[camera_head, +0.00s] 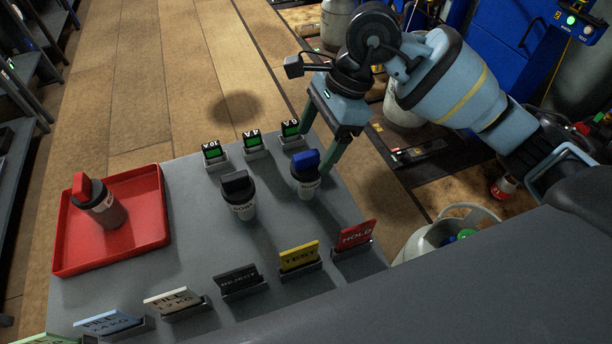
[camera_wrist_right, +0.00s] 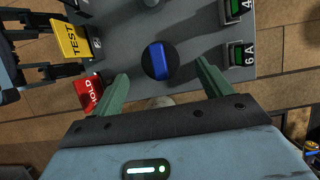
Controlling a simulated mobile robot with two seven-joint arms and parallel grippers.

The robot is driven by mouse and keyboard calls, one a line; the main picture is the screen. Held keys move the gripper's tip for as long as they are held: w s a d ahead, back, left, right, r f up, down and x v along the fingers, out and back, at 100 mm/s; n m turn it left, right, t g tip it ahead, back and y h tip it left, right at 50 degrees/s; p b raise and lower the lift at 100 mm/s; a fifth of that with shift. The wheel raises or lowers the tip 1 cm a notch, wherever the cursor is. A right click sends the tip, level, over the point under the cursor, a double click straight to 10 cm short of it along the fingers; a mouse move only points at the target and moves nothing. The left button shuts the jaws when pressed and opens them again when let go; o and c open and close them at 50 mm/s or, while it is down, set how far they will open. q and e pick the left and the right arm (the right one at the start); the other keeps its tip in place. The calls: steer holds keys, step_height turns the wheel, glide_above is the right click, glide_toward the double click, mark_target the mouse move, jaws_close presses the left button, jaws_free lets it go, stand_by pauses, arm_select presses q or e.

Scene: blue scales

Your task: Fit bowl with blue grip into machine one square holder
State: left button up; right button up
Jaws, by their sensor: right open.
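The bowl with the blue grip (camera_head: 306,180) is a dark and light cup-like vessel with a blue bar on top. It stands upright on the grey table, near its right edge. My right gripper (camera_head: 322,148) is open just above and behind it, with its green fingers pointing down. In the right wrist view the blue grip (camera_wrist_right: 158,60) shows from above, a little beyond the gap between the two open fingers (camera_wrist_right: 162,76), and nothing is held. I cannot make out machine one or its square holder. My left gripper does not show.
A similar bowl with a black grip (camera_head: 238,196) stands just left. A red tray (camera_head: 158,228) holds a red-gripped one (camera_head: 98,205). Coloured label cards, including HOLD (camera_head: 356,235) and TEST (camera_head: 299,256), line the near edge. Blue machinery (camera_head: 512,50) stands at upper right.

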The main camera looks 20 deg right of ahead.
mark_target(309, 154)
steer(key=shift+p+x, duration=0.35)
steer(key=shift+x, duration=2.2)
steer(key=c, duration=1.5)
